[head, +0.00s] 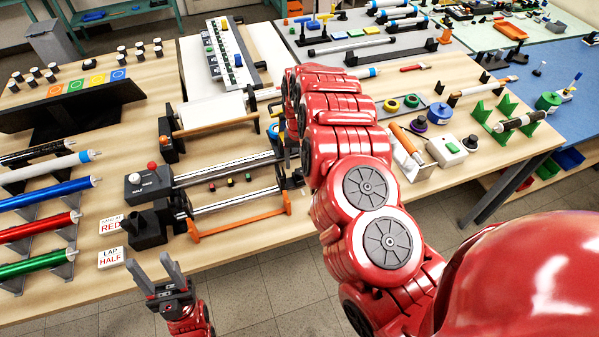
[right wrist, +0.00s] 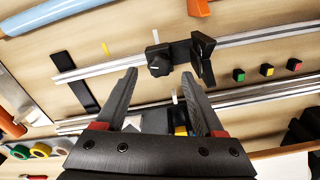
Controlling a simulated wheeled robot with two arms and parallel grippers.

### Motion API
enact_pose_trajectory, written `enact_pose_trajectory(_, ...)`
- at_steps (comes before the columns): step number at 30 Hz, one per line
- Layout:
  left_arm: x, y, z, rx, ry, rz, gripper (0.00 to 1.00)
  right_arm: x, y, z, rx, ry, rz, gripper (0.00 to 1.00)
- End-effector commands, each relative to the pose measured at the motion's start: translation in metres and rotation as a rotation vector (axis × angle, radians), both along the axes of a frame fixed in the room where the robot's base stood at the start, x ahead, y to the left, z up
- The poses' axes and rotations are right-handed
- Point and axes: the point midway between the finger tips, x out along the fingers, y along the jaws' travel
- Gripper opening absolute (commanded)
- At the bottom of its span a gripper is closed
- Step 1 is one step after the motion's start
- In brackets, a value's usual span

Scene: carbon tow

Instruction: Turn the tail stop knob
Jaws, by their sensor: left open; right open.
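The tail stop knob (right wrist: 158,66) is a small black ribbed knob with a pale pointer mark. It sits on a black block on a silver rail (right wrist: 245,45) in the right wrist view, beside a black upright bracket (right wrist: 203,60). My right gripper (right wrist: 159,76) is open, its two fingers spread on either side of the knob's line of sight. I see no contact with the knob. In the head view my right arm hides most of that gripper and the knob. My left gripper (head: 151,264) is open and empty in front of the table's front edge.
The winder's black headstock (head: 150,184) stands at the rails' left end. Green, yellow and red buttons (right wrist: 267,70) lie beyond the rail. Cards reading RED (head: 111,224) and LAP HALF (head: 111,257) lie near the front edge. Colored tubes (head: 45,228) rest on stands at left.

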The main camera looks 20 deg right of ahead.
Motion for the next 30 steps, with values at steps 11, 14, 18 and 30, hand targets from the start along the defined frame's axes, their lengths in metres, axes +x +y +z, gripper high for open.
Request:
enact_pose_trajectory(11,0.000,0.000,0.012,0.000,0.001,0.000,0.50,0.000,0.000,-0.028,0.000,0.000,-0.001,0.70)
enact_pose_trajectory(14,0.000,0.000,0.012,0.000,0.001,0.000,0.50,0.000,0.000,-0.029,0.001,-0.001,0.000,0.70)
enact_pose_trajectory(18,0.000,0.000,0.011,0.000,0.000,0.000,0.50,0.000,0.000,-0.029,0.001,-0.001,0.000,0.70)
enact_pose_trajectory(30,0.000,0.000,0.011,0.000,0.001,0.000,0.50,0.000,0.000,-0.029,0.001,-0.001,-0.001,0.07)
